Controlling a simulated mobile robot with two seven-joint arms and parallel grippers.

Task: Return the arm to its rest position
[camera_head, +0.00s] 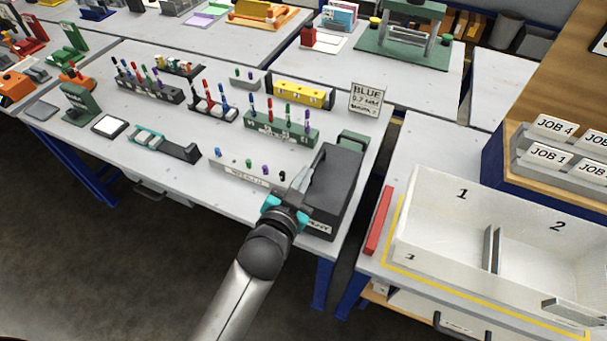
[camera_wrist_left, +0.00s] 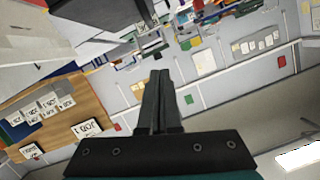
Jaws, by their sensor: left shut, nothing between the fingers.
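My left arm reaches up from the bottom of the head view. Its gripper (camera_head: 304,176) is at the front right of the workbench, over or beside a dark grey box-shaped machine (camera_head: 339,182). I cannot tell whether it touches the machine. In the left wrist view the two fingers of the left gripper (camera_wrist_left: 158,78) are together with nothing between them. My right gripper does not show.
A grey rack with small pens (camera_head: 240,173) lies just left of the gripper. A white bin (camera_head: 440,235) is at right. Open floor lies at lower left.

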